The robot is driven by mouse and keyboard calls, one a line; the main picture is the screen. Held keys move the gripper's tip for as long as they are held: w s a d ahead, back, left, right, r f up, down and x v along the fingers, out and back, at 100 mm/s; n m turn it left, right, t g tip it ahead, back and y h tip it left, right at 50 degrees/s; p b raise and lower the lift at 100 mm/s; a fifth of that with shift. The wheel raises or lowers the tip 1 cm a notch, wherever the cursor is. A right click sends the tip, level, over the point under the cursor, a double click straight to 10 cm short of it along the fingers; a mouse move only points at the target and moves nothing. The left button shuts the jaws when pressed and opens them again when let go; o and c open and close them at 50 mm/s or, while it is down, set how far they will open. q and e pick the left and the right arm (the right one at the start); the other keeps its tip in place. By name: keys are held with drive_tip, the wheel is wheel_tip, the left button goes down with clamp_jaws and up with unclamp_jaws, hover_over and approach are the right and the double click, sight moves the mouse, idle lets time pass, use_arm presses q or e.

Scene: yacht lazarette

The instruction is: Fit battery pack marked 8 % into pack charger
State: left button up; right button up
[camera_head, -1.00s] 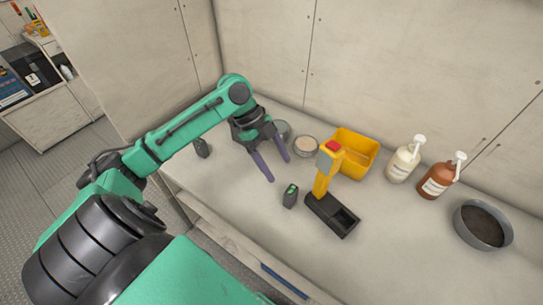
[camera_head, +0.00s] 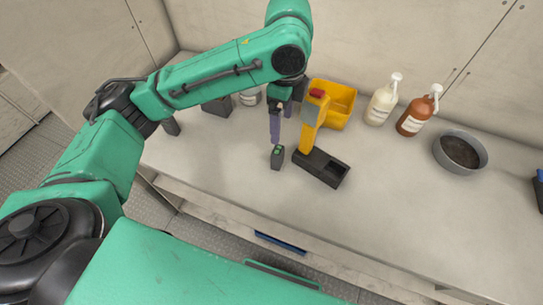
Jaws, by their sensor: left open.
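A small dark battery pack (camera_head: 277,158) with a green mark on top stands on the counter; its marking is too small to read. Another dark pack (camera_head: 171,127) stands further left, partly behind my arm. My right gripper is out of view.
A yellow bin (camera_head: 334,103) stands behind the charger. White (camera_head: 382,100) and brown (camera_head: 417,113) pump bottles and a grey bowl (camera_head: 461,152) stand to the right. A dark box (camera_head: 217,106) is partly behind my arm.

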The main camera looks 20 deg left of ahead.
sight(278, 150)
use_arm(q)
drive_tip(key=f, duration=0.4)
drive_tip(key=f+p, duration=0.1)
drive_tip(key=f, duration=0.2)
drive_tip(key=f+p, duration=0.1)
drive_tip(key=f, duration=0.3)
drive_tip(key=shift+a+f, duration=0.3)
drive_tip(key=shift+a, duration=0.1)
drive_tip(key=shift+w+f, duration=0.1)
drive_tip(key=shift+f, duration=0.35)
clamp_jaws()
